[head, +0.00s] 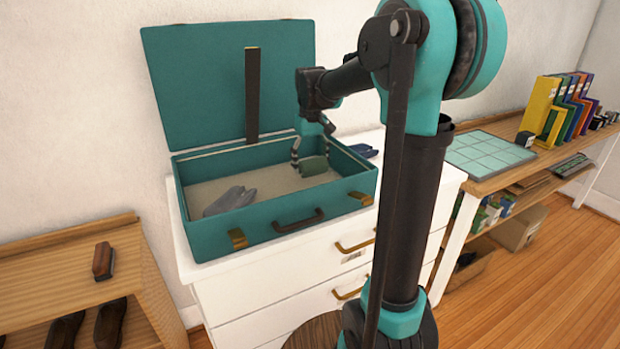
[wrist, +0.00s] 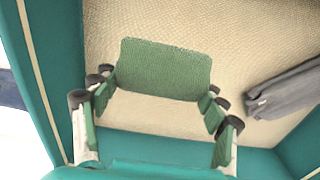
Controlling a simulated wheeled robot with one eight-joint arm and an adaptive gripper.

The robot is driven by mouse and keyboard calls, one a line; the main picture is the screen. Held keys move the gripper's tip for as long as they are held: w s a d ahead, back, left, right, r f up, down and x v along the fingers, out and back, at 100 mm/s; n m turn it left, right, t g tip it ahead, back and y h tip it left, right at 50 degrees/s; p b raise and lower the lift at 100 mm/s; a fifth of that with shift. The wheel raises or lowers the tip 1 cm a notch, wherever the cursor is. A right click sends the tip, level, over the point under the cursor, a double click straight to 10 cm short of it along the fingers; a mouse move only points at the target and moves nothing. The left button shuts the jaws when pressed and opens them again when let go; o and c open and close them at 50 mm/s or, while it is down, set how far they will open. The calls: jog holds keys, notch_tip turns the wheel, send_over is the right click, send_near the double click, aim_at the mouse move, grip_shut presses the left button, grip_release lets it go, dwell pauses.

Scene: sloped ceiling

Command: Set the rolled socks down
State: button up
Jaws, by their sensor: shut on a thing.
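The green rolled socks (head: 314,166) are between the fingers of my gripper (head: 311,158), inside the open teal suitcase (head: 285,228) near its right end. In the wrist view, the socks (wrist: 165,68) span between the two fingers of my gripper (wrist: 159,92), which is shut on them. The light woven suitcase floor shows beyond the socks. I cannot tell whether the socks touch that floor or hang just above it. A grey-blue folded item (head: 230,201) lies on the suitcase floor at the left; it also shows at the right of the wrist view (wrist: 285,90).
The suitcase lid (head: 205,85) stands open at the back. The suitcase rests on a white dresser (head: 270,290), with a dark blue item (head: 363,150) beside it. A wooden shoe rack (head: 70,265) is at left, a wooden desk (head: 510,165) at right. The suitcase floor's middle is clear.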

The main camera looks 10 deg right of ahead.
jog(key=shift+f, duration=2.55)
jog(key=shift+f, duration=0.1)
jog(key=o, duration=1.1)
notch_tip(320, 180, up, 12)
jog(key=shift+r, duration=0.15)
